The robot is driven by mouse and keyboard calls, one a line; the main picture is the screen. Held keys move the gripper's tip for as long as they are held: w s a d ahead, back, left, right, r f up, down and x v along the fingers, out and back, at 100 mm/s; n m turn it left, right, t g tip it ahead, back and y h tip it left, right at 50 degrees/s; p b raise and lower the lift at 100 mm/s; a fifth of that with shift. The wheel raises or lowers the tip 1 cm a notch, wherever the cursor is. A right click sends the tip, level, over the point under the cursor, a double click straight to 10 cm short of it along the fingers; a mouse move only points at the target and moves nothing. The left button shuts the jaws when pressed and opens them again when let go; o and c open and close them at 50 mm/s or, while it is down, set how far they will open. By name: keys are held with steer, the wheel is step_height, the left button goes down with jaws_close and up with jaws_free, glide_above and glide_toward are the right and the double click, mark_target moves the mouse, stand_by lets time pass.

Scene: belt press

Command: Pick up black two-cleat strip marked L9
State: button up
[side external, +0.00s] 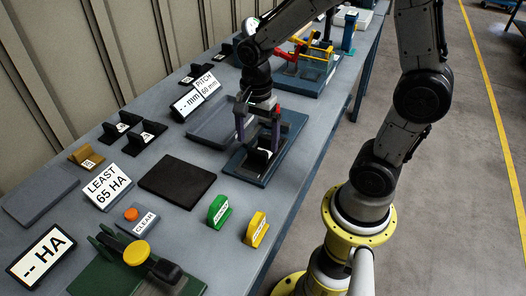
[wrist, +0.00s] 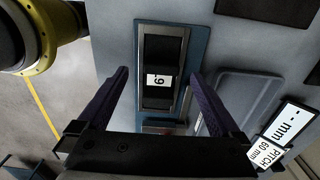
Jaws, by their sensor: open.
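A black strip (wrist: 159,62) with a white label lies in a blue-framed fixture (wrist: 201,45). The label shows a 9, with the character beside it unclear; cleats are hard to make out from above. In the side view the strip (side external: 259,157) sits in the fixture (side external: 241,168) near the bench's right edge. My gripper (side external: 257,140) is above it, fingers pointing down. In the wrist view my gripper (wrist: 165,76) is open, with one purple finger on each side of the strip and nothing held. How far the fingertips are above the strip is unclear.
A grey tray (side external: 205,135) lies left of the fixture. A black mat (side external: 176,182), green block (side external: 218,210) and yellow block (side external: 256,230) are nearer the camera. Other black cleated strips (side external: 121,126) lie farther left. A red and yellow device (side external: 308,60) stands behind.

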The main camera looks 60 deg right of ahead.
mark_target(257, 152)
steer(key=shift+w+d+f, duration=0.1)
steer(key=shift+d+f, duration=0.05)
steer(key=shift+f, duration=2.6)
steer(key=c, duration=1.5)
steer(key=shift+r, duration=0.15)
